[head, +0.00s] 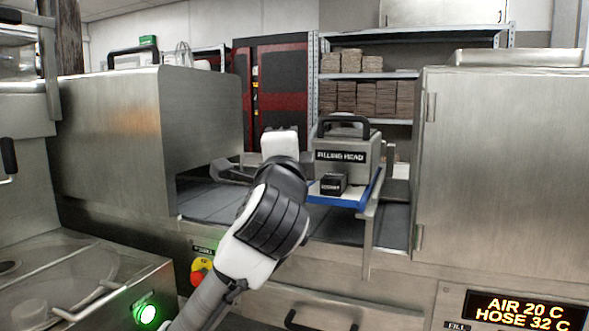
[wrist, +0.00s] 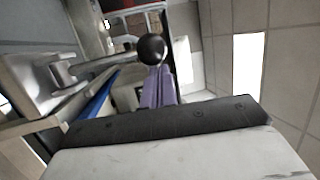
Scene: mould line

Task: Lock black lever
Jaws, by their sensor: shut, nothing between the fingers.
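In the wrist view, a round black knob (wrist: 151,49), seemingly the end of the black lever, sits just beyond my fingertips. My gripper (wrist: 158,72) has its pale purple fingers together with nothing between them. The knob overlaps the fingertips in the picture; I cannot tell whether they touch. In the head view, my arm covers the area left of the grey box labelled FILLING HEAD (head: 343,155), and I cannot make out the knob or fingertips there.
Steel cabinets stand left (head: 110,135) and right (head: 490,170). Shelves with brown stacks (head: 368,98) are behind. A red stop button (head: 199,275) is below left.

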